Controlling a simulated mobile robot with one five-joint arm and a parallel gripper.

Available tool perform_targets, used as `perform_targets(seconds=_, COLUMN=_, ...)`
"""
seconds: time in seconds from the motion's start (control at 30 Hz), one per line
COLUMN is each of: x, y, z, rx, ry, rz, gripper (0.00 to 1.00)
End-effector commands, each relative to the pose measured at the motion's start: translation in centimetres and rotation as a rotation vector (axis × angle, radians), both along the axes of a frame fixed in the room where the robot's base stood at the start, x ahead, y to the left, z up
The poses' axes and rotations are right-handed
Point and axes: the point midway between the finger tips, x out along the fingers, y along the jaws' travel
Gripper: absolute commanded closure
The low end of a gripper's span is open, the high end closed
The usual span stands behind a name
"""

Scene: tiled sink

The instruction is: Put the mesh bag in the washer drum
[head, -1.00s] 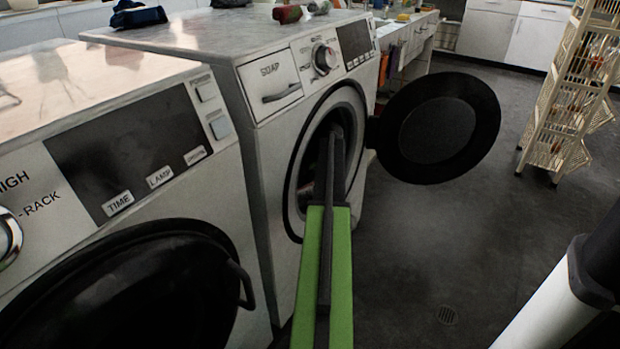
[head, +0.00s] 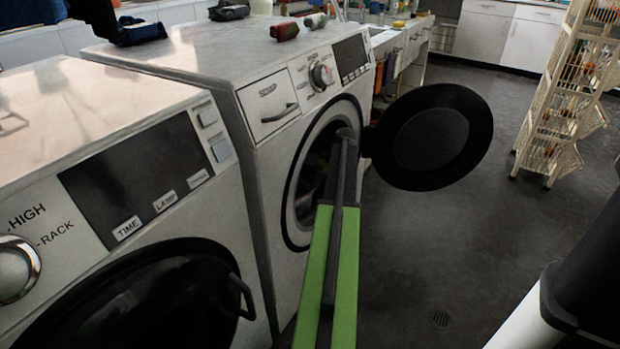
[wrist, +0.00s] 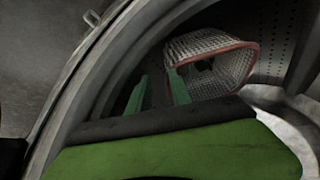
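The mesh bag (wrist: 207,52), pale netting with a red rim, lies inside the washer drum in the wrist view. The drum's perforated wall (wrist: 273,38) shows around it. My gripper (wrist: 157,90) is inside the drum, its two green fingers spread apart with no object visible between them. The right finger overlaps the bag's left edge in the picture; whether it touches I cannot tell. In the head view my arm reaches through the open mouth of the farther washer (head: 292,222), and the bag cannot be made out there.
The washer's round black door (head: 432,137) stands open to the right of the mouth. A second washer (head: 130,200) with a dark closed door is at near left. A cream wire rack (head: 570,90) stands at right; the floor between is clear.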

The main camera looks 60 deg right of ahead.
Motion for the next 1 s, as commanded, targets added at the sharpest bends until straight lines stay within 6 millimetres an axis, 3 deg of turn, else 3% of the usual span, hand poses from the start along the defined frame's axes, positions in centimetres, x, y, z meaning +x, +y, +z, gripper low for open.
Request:
perform_targets(seconds=0.1, x=-3.4, y=0.7, z=-0.2, rx=0.0, ry=-0.001, rz=-0.003, gripper=0.75)
perform_targets(seconds=0.33, x=-7.0, y=1.1, z=-0.2, rx=0.0, ry=-0.001, rz=0.0, gripper=0.75)
perform_targets(seconds=1.0, x=-7.6, y=1.1, z=-0.2, rx=-0.001, ry=-0.001, rz=0.0, gripper=0.75)
